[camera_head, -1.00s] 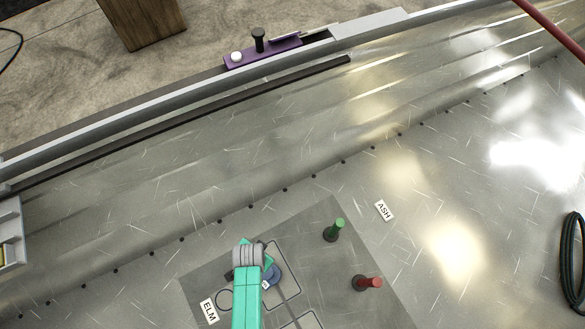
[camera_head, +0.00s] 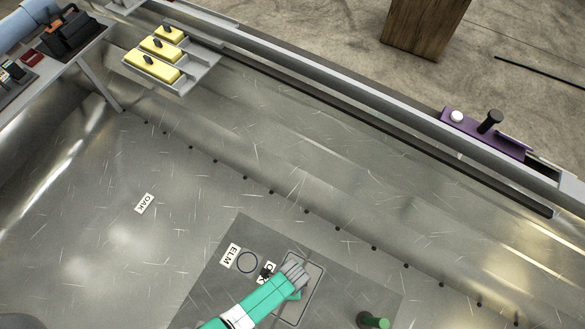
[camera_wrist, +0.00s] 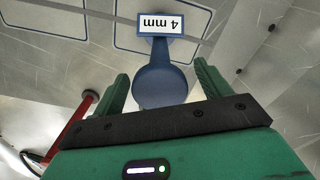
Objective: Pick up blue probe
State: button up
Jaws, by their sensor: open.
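The blue probe (camera_wrist: 160,80) shows in the wrist view as a round knob with a white "4 mm" label. It sits between the two fingers of my gripper (camera_wrist: 161,78), which is open, with a finger on either side. I cannot tell whether the fingers touch it. In the head view my gripper (camera_head: 296,274) is low over the grey mat (camera_head: 235,270), and the arm hides the blue probe there.
A green-handled probe (camera_head: 374,320) stands to the right on the mat. A red handle (camera_wrist: 80,118) shows at the left in the wrist view. A shelf with yellow blocks (camera_head: 157,66) is at upper left, and a purple fixture (camera_head: 485,136) is on the rail at right.

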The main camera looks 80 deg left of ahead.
jog(key=shift+f, duration=0.1)
grip_shut()
jog(key=shift+p, duration=0.3)
